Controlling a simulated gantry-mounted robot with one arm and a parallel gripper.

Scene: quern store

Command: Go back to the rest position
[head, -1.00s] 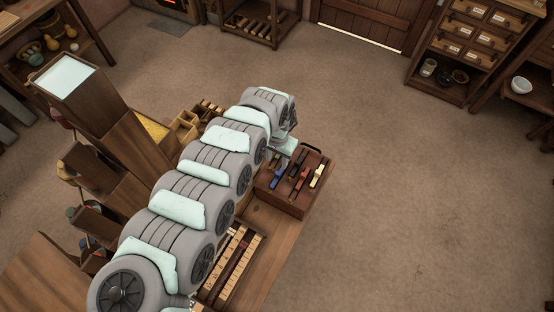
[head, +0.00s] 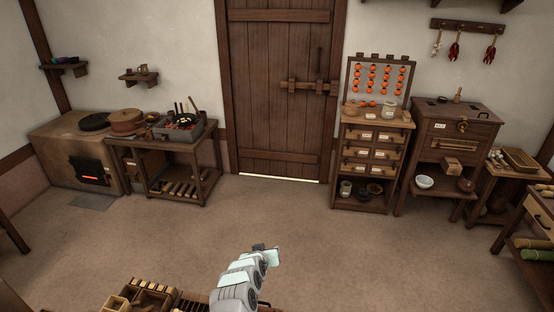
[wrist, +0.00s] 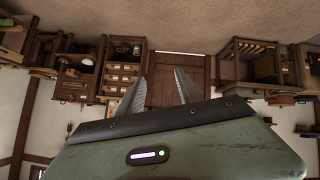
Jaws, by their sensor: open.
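My gripper (head: 266,247) is at the end of my raised arm, low in the middle of the head view, above the near workbench. In the wrist view my gripper (wrist: 160,86) shows two thin grey fingers set apart, with nothing between them. The jaws are open and empty. The wrist picture is upside down, with the floor at the top and the plank door (wrist: 178,72) behind the fingers. In the head view the fingers are small and partly hidden.
The near bench with wooden boxes (head: 150,298) lies below my arm. Open floor (head: 330,245) spreads beyond it. Along the far wall stand a stove (head: 80,150), a side table (head: 165,165), the door (head: 280,90), a drawer cabinet (head: 372,160) and a chest (head: 450,135).

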